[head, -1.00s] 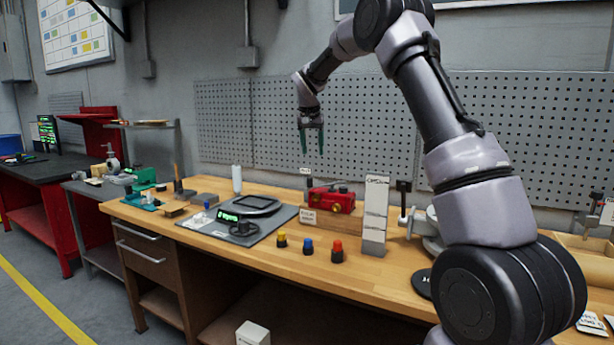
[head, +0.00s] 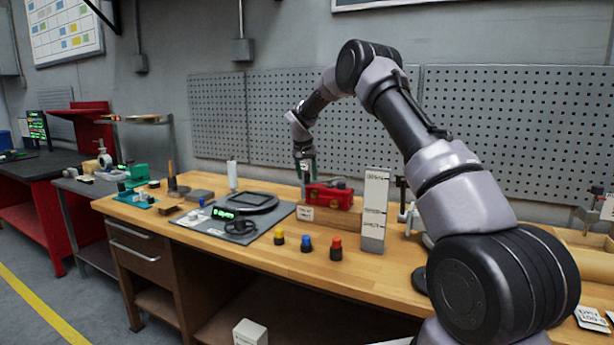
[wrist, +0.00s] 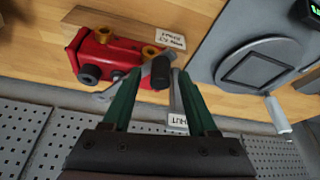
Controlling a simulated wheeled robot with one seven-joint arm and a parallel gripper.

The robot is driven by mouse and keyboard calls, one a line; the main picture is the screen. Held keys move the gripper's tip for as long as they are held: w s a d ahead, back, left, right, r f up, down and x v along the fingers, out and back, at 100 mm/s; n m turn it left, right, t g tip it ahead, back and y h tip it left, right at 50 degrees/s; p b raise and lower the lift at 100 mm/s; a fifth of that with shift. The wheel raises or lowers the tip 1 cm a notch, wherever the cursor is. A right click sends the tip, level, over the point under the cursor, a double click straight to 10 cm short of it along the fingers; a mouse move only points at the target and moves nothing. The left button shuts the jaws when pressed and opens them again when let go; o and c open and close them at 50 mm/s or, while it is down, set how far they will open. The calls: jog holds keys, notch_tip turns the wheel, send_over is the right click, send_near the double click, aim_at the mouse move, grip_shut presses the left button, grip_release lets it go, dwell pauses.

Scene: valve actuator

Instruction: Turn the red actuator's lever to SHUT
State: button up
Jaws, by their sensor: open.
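The red actuator (head: 330,195) sits on a wooden block on the bench; it also shows in the wrist view (wrist: 100,54), with brass fittings. Its lever has a dark knob (wrist: 161,72) that lies between and just beyond my fingertips in the wrist view. Whether the fingers touch the knob I cannot tell.
A white labelled post (head: 375,210) stands right of the actuator. Yellow, blue and red knobs (head: 307,244) stand in front. A scale on a grey mat (head: 222,226) lies to the left. The pegboard (head: 290,110) is close behind.

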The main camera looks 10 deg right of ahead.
jog(key=shift+f, duration=0.15)
grip_shut()
dwell(1.4)
